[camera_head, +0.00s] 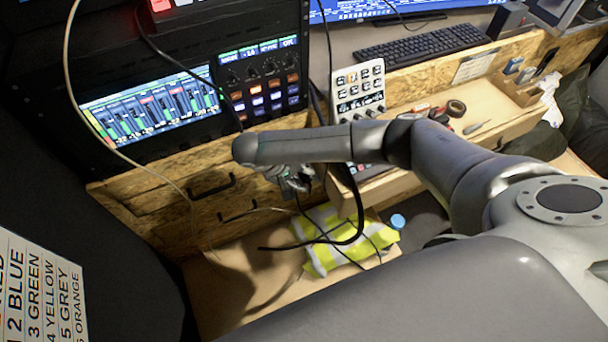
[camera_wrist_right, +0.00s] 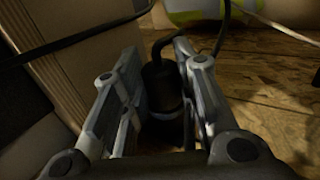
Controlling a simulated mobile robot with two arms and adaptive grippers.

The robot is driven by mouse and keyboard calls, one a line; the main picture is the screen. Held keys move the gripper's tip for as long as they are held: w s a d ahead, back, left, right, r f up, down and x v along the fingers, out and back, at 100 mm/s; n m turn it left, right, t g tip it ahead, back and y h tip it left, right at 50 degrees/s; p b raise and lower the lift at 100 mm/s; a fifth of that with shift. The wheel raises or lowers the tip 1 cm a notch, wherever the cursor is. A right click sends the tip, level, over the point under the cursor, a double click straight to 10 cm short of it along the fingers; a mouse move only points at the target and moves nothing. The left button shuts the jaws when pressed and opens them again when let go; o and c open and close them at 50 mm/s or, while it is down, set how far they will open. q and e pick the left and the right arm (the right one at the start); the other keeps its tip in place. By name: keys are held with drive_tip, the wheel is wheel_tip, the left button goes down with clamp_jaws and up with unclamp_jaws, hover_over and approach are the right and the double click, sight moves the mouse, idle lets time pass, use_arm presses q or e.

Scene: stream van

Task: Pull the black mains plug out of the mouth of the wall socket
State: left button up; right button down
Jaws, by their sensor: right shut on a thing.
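The black mains plug (camera_wrist_right: 161,84) shows in the right wrist view between the two fingers of my right gripper (camera_wrist_right: 156,66). Its cable bends away from the plug's far end. The gripper is shut on the plug, with a finger along each side. In the head view my right gripper (camera_head: 294,181) is small and dark under my forearm, in front of the wooden drawers, and the plug cannot be made out there. I cannot make out the wall socket or its mouth in either view, so I cannot tell whether the plug is in it. My left gripper is not in view.
A thick black cable (camera_head: 359,212) loops beside the gripper, above a yellow hi-vis vest (camera_head: 341,243). Wooden drawers (camera_head: 165,212) with black handles are to the left. A mixer (camera_head: 358,90) stands above.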

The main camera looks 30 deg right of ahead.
drive_tip(key=shift+s+a+p, duration=0.15)
drive_tip(key=shift+s+p, duration=1.1)
drive_tip(key=shift+s, duration=0.9)
drive_tip(key=shift+s+p, duration=0.7)
drive_tip(key=shift+s, duration=0.7)
drive_tip(key=shift+a, duration=0.1)
